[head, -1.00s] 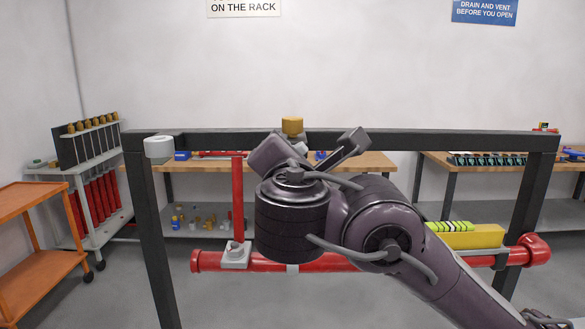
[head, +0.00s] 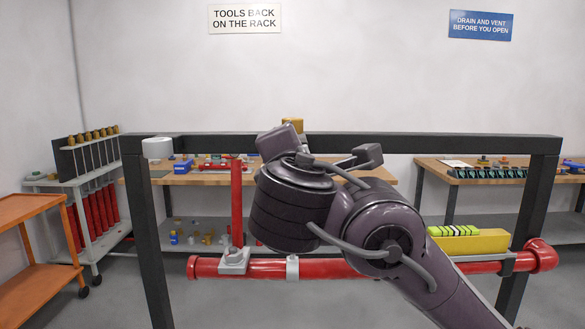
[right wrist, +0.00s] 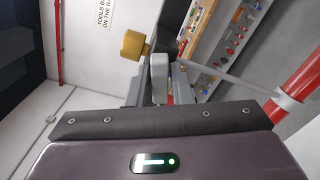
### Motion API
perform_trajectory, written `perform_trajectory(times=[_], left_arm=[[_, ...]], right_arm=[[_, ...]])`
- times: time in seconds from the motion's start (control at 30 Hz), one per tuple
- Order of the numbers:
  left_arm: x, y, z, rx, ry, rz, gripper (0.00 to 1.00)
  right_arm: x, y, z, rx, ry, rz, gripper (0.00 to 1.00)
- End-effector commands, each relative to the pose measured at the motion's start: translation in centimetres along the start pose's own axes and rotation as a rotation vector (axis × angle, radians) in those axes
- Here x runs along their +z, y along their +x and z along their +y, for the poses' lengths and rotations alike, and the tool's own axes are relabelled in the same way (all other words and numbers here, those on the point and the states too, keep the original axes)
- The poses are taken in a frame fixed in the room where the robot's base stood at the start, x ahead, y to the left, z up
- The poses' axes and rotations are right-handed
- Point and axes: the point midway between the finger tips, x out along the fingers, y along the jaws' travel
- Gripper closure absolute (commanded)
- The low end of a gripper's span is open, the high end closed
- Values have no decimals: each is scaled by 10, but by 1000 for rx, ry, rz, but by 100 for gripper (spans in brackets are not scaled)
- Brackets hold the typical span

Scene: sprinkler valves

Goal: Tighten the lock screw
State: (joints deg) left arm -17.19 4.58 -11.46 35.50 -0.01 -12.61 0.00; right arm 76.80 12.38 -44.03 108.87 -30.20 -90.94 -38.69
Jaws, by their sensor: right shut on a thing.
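My right gripper's jaws show in the right wrist view (right wrist: 160,88), shut on a pale grey piece (right wrist: 159,72) with a rounded end. A brass-coloured cylinder (right wrist: 134,44) sits beside that piece, at upper left. In the head view a brass block (head: 292,125) shows just above the rack's top beam, behind my right wrist. My right arm comes in from the right, and its dark wrist hides the fingertips and what they hold. I cannot single out the lock screw. My left gripper is out of view.
A dark frame (head: 430,143) spans the front and carries a red horizontal pipe (head: 345,269). A red upright pipe (head: 237,205) meets it at a grey clamp (head: 234,262). A yellow holder (head: 480,242) sits at right. Benches stand behind; an orange cart (head: 35,208) is left.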

Motion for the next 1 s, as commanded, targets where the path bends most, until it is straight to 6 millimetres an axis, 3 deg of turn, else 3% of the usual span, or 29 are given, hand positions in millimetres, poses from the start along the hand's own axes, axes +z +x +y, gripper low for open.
perform_trajectory(times=[0.5, 1.0], left_arm=[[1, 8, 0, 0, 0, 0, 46], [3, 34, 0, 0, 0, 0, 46]], right_arm=[[-1, 0, -2, -1, 70, 0, 100], [-1, 0, -2, -2, 343, 0, 100]])
